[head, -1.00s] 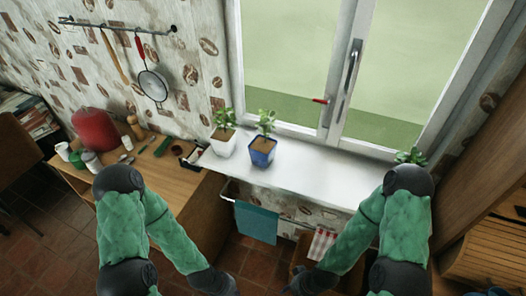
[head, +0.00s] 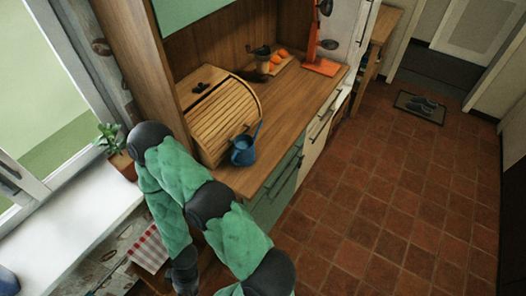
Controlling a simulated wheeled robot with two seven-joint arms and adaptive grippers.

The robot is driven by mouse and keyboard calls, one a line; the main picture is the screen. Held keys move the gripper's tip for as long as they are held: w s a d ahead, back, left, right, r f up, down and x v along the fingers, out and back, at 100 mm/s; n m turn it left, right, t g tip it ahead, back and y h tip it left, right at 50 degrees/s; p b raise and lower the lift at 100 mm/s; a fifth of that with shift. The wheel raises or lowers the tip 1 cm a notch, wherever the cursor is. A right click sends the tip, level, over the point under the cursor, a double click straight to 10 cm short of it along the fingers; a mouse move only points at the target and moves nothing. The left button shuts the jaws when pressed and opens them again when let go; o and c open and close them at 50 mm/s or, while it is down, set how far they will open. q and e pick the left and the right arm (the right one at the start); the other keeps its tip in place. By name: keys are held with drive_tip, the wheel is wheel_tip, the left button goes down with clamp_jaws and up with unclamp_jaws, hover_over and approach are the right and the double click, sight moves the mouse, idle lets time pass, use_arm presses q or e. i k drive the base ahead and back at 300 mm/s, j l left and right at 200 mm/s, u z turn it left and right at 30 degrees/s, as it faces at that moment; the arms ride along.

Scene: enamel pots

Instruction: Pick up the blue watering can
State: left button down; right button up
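The small blue watering can (head: 243,153) stands upright on the wooden counter (head: 285,110), near its front edge. Its thin spout points up to the right. It is just in front of the rounded slatted bread box.
The bread box (head: 220,115) stands behind the can. Oranges (head: 279,55) and an orange stand (head: 318,55) are farther along the counter. A potted plant (head: 119,153) is on the windowsill at left.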

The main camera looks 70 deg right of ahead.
sight(244, 155)
drive_tip(key=z, duration=2.1)
